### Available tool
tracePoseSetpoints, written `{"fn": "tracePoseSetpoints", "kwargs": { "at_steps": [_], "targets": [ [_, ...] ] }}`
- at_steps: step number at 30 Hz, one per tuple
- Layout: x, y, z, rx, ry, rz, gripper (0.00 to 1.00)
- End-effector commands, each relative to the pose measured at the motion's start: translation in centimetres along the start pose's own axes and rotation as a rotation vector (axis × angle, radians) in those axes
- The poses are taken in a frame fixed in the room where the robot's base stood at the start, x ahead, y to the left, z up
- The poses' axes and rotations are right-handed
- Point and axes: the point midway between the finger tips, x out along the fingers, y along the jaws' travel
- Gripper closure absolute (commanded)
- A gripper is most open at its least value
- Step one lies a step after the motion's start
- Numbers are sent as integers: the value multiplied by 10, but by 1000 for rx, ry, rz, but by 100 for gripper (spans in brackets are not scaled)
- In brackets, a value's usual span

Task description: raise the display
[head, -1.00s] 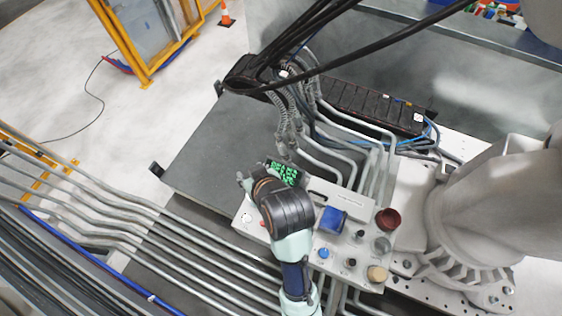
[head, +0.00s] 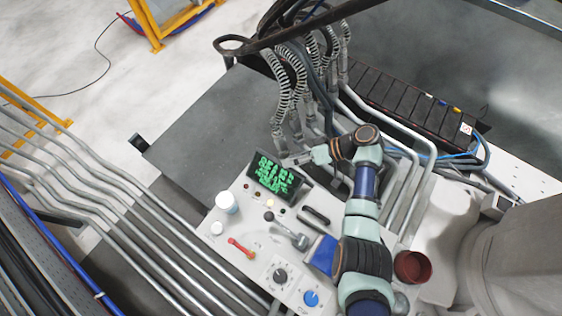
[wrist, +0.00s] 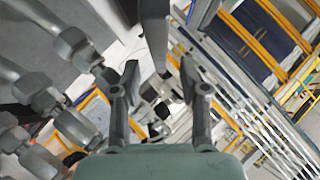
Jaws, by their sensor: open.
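The display (head: 273,177), a small dark-framed screen with green characters, sits at the upper end of the light control panel (head: 236,262) in the head view. My gripper (head: 287,161) is at the display's upper right edge, reaching in from the right. Its tips look very close to that edge; I cannot tell whether they touch. In the wrist view my gripper (wrist: 160,82) is open, its two fingers apart. A thin grey slab (wrist: 154,32) seen edge-on reaches down between them; it may be the display's edge.
Ribbed hoses (head: 283,85) rise just behind the display. The grey top (head: 205,130) to its left is clear.

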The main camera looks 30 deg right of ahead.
Motion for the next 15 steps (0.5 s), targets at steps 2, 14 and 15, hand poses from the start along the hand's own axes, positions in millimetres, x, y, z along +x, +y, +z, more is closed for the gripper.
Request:
{"fn": "tracePoseSetpoints", "kwargs": {
  "at_steps": [2, 14, 15],
  "targets": [
    [17, 0, 2, 0, -3, -3, 56],
    [45, 0, 0, 1, -1, 1, 56],
    [45, 0, 1, 1, -1, 1, 56]
  ]
}}
